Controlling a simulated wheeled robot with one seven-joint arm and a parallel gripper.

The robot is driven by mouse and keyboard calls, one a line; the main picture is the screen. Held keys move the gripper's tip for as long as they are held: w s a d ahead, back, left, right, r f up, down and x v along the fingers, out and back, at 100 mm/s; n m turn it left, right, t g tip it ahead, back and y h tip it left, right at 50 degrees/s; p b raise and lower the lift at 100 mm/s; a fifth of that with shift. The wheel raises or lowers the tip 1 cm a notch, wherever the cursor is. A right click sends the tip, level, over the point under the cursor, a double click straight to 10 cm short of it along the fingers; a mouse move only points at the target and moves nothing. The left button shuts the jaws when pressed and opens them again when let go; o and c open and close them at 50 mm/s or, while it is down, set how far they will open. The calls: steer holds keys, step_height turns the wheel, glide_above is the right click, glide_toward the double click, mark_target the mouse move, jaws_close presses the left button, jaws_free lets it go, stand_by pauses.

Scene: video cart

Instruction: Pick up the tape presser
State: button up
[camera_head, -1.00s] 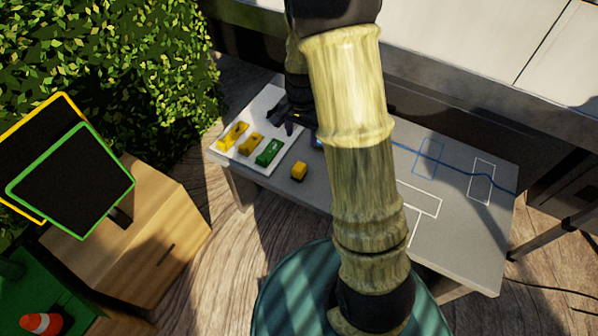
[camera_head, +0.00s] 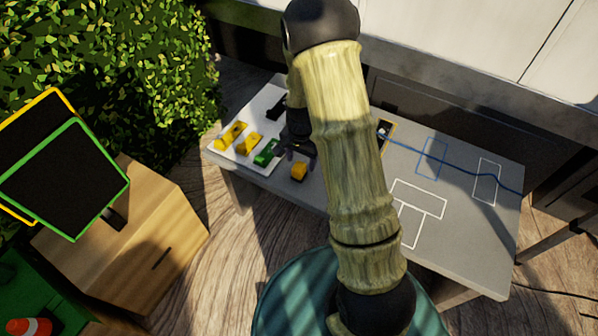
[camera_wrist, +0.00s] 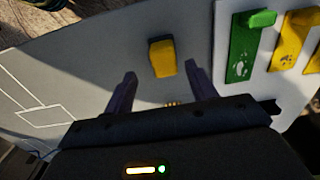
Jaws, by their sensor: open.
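A small yellow block with a dark side (camera_head: 299,171) sits alone on the grey table; it looks like the tape presser, though no label shows. In the wrist view the yellow block (camera_wrist: 162,57) lies just beyond the fingertips, roughly centred between them. My gripper (camera_head: 301,153) is open and empty, beside and behind the block in the head view. Its two dark fingers also show in the wrist view (camera_wrist: 160,78), apart and not visibly touching the block.
A white board (camera_head: 226,146) at the table's left end holds two yellow pieces (camera_head: 250,144), a green piece (camera_head: 266,153) and a black piece (camera_head: 275,108). A blue cable (camera_head: 460,173) crosses the grey table (camera_head: 470,235) at right, over drawn outlines. Bare tabletop surrounds the block.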

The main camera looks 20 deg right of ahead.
mark_target(299, 166)
steer(key=shift+w+a+f+b, duration=0.15)
steer(key=shift+f+b, duration=0.4)
steer(key=shift+f, duration=0.75)
steer(key=shift+a+f+b, duration=0.15)
steer(key=shift+f+b, duration=0.4)
steer(key=shift+f, duration=0.75)
steer(key=c, duration=1.1)
